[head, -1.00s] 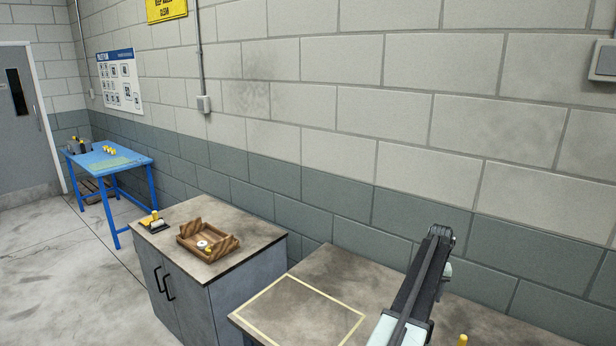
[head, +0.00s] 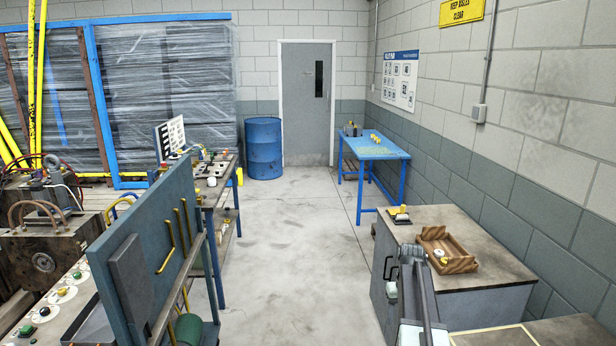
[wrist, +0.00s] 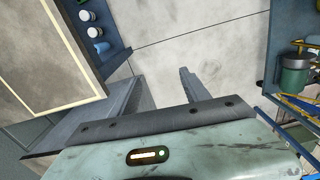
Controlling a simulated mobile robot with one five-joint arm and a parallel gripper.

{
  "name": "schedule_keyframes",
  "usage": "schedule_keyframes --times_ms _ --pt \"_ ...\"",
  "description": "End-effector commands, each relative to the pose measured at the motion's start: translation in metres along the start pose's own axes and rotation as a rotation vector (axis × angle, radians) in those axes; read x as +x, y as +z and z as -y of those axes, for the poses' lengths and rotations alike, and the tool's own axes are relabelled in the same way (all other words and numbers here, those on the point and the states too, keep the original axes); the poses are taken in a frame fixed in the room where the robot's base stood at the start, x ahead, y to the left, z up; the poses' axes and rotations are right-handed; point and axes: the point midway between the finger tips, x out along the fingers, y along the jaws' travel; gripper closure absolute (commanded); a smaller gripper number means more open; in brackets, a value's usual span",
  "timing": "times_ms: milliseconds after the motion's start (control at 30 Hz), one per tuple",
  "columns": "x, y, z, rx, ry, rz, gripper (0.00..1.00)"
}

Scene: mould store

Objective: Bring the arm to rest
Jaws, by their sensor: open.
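My arm (head: 415,300) reaches up from the lower edge of the head view, right of centre, in front of the grey cabinet. Its jaws cannot be made out in that view. In the wrist view my gripper (wrist: 162,76) is open, with its two dark fingers apart. Bare floor shows between them, and they hold nothing.
A grey cabinet (head: 483,296) at right carries a wooden tray (head: 458,262). A bench with a cream outline (head: 497,336) is nearer. A teal panel (head: 150,250) stands at left. The concrete floor (head: 305,250) between is clear, toward a blue table (head: 375,147) and blue drum (head: 263,148).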

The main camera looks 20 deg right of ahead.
Motion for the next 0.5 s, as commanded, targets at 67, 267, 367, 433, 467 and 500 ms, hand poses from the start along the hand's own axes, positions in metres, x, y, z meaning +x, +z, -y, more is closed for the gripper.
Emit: schedule_keyframes --times_ms 67,267,367,433,467,500 --pt "0.000 0.008 0.076 -0.095 0.000 0.000 0.45" --pt "0.000 0.055 0.237 -0.300 0.001 0.000 0.45" --pt "0.000 0.094 0.298 -0.381 0.001 0.000 0.45" --pt "0.000 0.123 0.328 -0.419 0.001 -0.001 0.45" --pt "0.000 0.137 0.337 -0.429 0.001 -0.001 0.45" --pt "0.000 0.152 0.339 -0.423 0.001 -0.001 0.45"
